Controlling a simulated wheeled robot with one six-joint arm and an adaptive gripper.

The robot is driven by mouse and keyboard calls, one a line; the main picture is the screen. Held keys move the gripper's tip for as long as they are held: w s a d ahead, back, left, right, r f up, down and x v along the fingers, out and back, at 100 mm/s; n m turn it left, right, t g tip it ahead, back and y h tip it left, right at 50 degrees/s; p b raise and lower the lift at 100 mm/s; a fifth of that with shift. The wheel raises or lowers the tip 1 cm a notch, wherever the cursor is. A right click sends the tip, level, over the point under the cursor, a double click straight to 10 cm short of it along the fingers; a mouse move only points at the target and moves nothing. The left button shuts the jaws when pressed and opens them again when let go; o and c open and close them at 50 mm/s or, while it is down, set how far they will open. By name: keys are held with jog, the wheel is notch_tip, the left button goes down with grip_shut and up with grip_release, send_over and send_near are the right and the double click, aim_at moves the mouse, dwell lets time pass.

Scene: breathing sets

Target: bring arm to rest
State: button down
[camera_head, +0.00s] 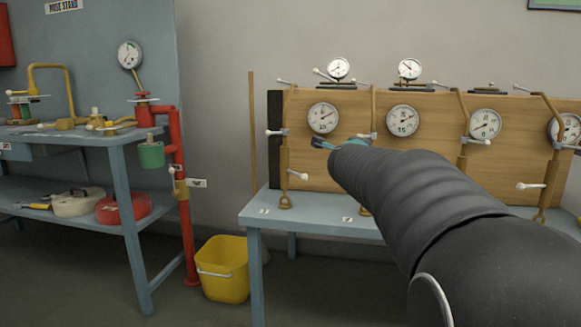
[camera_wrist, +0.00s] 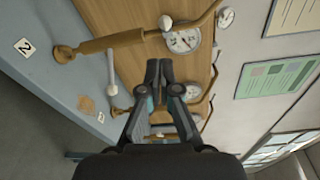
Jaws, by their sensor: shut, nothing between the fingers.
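My arm, in a black ribbed sleeve, reaches from the lower right into the middle of the head view. My gripper (camera_head: 322,144) shows there as a small dark and teal tip in front of the wooden gauge board (camera_head: 240,0). In the wrist view my gripper (camera_wrist: 164,70) has its two dark fingertips together, with nothing held between them. The wooden board (camera_wrist: 130,75) with gauges lies beyond the fingers. Most of the gripper's body is hidden behind the sleeve in the head view.
A blue-grey bench (camera_head: 330,222) carries the board with several gauges, pipes and levers. A yellow bucket (camera_head: 223,275) stands on the floor left of it. A second bench (camera_head: 75,139) with hose fittings and a red standpipe (camera_head: 185,215) are further left. Floor shows between the benches.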

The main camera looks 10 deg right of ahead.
jog(key=a+f+n+y, duration=0.8)
jog(key=a+f+n, duration=0.1)
jog(key=a+n, duration=0.15)
jog(key=s+a+f+n+g+y, duration=0.3)
jog(key=s+a+f+n, duration=0.3)
jog(key=s, duration=0.1)
jog(key=s+a+f+n+g+p, duration=0.1)
jog(key=s+f+n+g+p, duration=0.1)
jog(key=s, duration=0.8)
jog(key=s+a+f+n+g+h+p, duration=0.1)
jog(key=s+n, duration=0.4)
jog(key=s, duration=0.5)
jog(key=s+a+f+n+g+p, duration=0.2)
jog(key=s+f+n, duration=0.1)
jog(key=s, duration=0.8)
jog(key=shift+a+g+p, duration=0.3)
jog(key=shift+p, duration=0.05)
